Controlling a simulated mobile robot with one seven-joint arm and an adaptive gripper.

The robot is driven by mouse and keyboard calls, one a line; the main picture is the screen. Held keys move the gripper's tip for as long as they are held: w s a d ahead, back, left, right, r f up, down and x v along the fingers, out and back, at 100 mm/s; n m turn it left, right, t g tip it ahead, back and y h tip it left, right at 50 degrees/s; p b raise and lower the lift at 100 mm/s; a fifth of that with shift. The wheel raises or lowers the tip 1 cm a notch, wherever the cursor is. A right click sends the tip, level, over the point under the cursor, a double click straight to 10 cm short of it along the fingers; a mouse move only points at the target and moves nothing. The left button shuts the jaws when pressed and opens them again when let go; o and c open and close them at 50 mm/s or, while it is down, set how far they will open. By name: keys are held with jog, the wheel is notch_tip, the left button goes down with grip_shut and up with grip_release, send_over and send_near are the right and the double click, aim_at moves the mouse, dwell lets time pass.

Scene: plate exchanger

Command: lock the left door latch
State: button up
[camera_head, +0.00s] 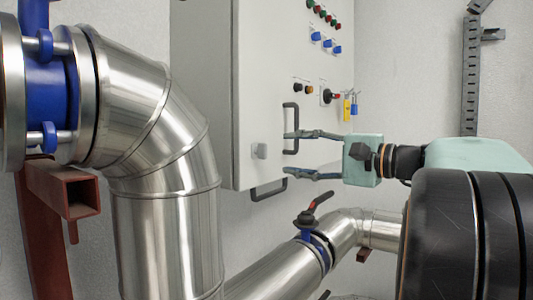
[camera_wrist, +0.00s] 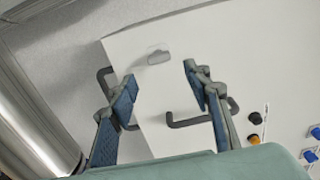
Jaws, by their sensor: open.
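The left door latch, a small light-grey block (camera_head: 260,150), sits on the white cabinet door (camera_head: 225,90) near its lower edge. In the wrist view the latch (camera_wrist: 158,57) shows just beyond and between my fingertips. My gripper (camera_head: 286,153) is open and empty, its two dark fingers pointing left, a little right of the latch in the head view. In the wrist view my gripper's (camera_wrist: 160,76) fingers are spread apart with clear space between them. I cannot tell how far off the door they are. The latch's locked state is not clear.
A dark handle (camera_head: 295,122) on the door is close to my upper finger. Another dark handle (camera_head: 268,191) is at the cabinet's lower edge. Large steel pipes (camera_head: 160,130) stand at left. A red-handled valve (camera_head: 310,215) is below. Knobs and buttons (camera_head: 325,40) are above.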

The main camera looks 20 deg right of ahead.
jog(key=v, duration=0.4)
jog(key=shift+s+d, duration=0.25)
jog(key=shift+s, duration=0.1)
